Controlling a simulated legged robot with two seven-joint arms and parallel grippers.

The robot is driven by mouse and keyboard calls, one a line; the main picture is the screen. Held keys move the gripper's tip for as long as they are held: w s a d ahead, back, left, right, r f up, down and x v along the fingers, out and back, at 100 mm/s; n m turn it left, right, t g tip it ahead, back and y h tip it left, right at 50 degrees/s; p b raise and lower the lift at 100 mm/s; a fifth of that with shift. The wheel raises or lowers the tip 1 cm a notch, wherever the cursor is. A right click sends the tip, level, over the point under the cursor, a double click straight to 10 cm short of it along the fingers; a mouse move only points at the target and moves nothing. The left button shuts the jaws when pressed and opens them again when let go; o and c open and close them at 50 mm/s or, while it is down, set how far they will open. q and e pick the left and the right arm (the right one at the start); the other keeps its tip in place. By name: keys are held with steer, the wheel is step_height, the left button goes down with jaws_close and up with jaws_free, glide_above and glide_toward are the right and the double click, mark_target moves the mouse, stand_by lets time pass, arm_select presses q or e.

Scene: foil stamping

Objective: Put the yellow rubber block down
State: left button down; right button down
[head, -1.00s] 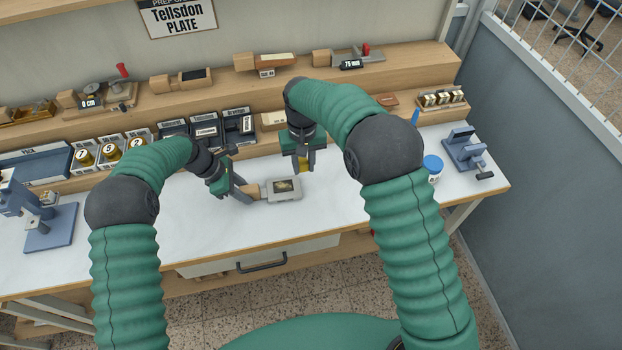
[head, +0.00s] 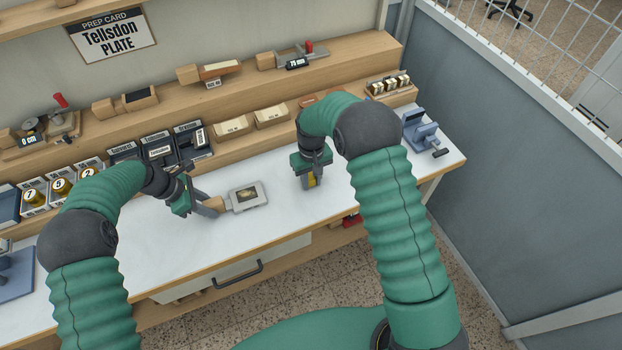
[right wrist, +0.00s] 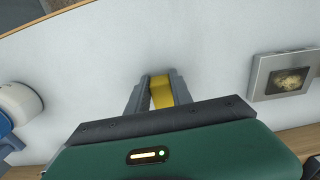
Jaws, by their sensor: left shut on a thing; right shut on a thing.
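My right gripper (head: 311,184) is shut on the yellow rubber block (head: 312,180) over the white worktop, to the right of the grey plate. In the right wrist view the yellow block (right wrist: 162,92) sits between the two fingers (right wrist: 160,95). I cannot tell whether the block touches the worktop. The plate also shows at the right of the right wrist view (right wrist: 285,75).
White worktop (head: 290,215) is bare around the right gripper. A white and blue jar (right wrist: 20,103) stands left in the right wrist view. Black bins (head: 160,148) and wooden blocks (head: 230,126) line the back. A blue-grey clamp device (head: 422,132) stands at the right end.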

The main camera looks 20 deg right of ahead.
mark_target(311, 179)
steer(key=shift+s+a+f, duration=0.15)
steer(key=shift+s+f, duration=0.2)
steer(key=shift+f, duration=0.15)
steer(key=c, duration=1.1)
jaws_free()
steer(key=shift+s+f, duration=0.15)
steer(key=shift+w+r, duration=0.2)
steer(key=shift+r, duration=0.25)
steer(key=r, duration=1.2)
steer(key=shift+w+r, duration=0.25)
steer(key=shift+w, duration=0.1)
